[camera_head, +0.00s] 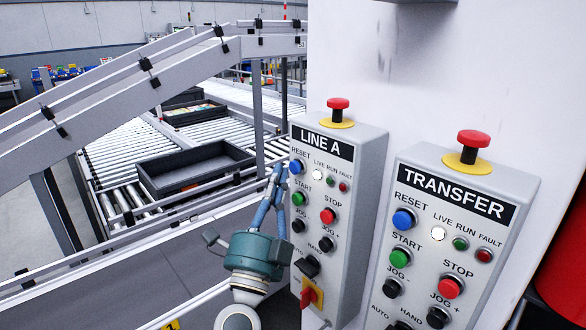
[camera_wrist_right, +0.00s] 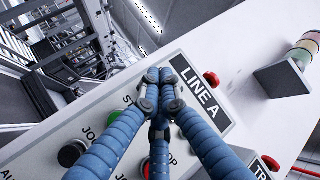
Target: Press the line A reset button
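The LINE A panel (camera_head: 342,190) is a grey box with a black label on the white column. Its blue RESET button (camera_head: 296,167) is at the upper left, above the green START button (camera_head: 298,199). My right gripper (camera_head: 279,168) has its blue fingers just left of the RESET button. In the right wrist view the fingertips (camera_wrist_right: 159,82) are drawn together beside the LINE A label (camera_wrist_right: 200,93), with nothing seen between them. They hide the RESET button there. I cannot tell whether they touch it. My left gripper is not in view.
The TRANSFER panel (camera_head: 456,220) stands close on the right with its own blue RESET button (camera_head: 403,219). A red emergency stop (camera_head: 338,107) tops the LINE A panel. A roller conveyor with a black tray (camera_head: 195,172) lies behind my gripper, to the left.

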